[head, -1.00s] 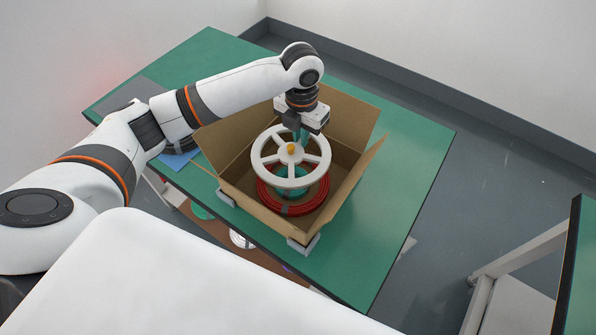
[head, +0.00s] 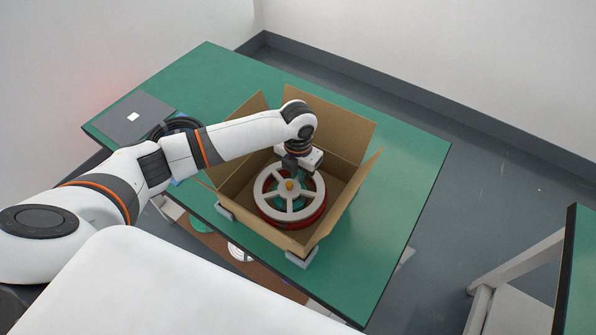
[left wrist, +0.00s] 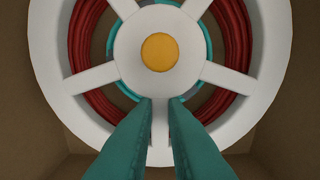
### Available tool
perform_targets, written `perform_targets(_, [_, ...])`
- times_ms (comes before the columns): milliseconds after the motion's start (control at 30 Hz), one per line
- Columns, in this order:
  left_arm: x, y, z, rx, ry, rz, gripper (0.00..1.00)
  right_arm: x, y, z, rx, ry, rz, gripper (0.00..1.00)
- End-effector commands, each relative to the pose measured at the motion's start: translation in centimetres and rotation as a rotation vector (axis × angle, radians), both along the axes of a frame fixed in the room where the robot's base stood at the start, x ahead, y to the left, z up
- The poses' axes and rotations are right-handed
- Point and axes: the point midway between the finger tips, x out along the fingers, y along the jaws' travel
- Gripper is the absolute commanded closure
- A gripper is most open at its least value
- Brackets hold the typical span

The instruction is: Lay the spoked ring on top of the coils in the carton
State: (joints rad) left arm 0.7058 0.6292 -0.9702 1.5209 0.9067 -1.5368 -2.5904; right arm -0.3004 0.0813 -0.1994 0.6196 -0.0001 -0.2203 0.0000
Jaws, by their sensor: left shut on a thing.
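The white spoked ring (head: 270,204) with an orange hub centre is inside the open carton (head: 235,205), lying nearly flat over the red coil (head: 302,222). Whether it touches the coil cannot be told. My left gripper (head: 292,172) reaches down into the carton. In the left wrist view its two teal fingers (left wrist: 160,110) are shut on one spoke of the ring (left wrist: 160,120) near the hub. Red coil (left wrist: 90,75) and a teal coil (left wrist: 208,35) show between the spokes. My right gripper is not in view.
The carton's flaps stand open around it, and small grey blocks (head: 301,258) sit at its near corners. A black coil (head: 178,125) and a dark grey panel (head: 133,117) lie on the green table (head: 400,180). The table's right side is clear.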

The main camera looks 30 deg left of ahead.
Motion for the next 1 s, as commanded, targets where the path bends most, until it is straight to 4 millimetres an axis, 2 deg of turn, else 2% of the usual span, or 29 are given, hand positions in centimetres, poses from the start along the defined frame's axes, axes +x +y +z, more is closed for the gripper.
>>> perform_targets(433, [0.0, 0.0, -1.1, 0.000, 0.000, -0.001, 1.00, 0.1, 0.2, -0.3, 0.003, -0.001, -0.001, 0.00])
perform_targets(467, [0.0, 0.0, -1.1, 0.000, 0.000, -0.001, 0.83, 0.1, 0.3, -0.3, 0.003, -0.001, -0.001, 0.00])
perform_targets(567, [0.0, 0.0, -1.1, 0.000, 0.000, 0.000, 0.67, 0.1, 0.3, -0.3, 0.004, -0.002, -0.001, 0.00])
perform_targets(867, [0.0, 0.0, -0.9, 0.000, 0.000, 0.000, 0.66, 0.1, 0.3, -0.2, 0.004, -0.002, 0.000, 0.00])
perform_targets(1000, [0.0, 0.0, 0.4, 0.000, -0.001, 0.000, 0.66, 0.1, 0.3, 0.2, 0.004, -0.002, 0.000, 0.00])
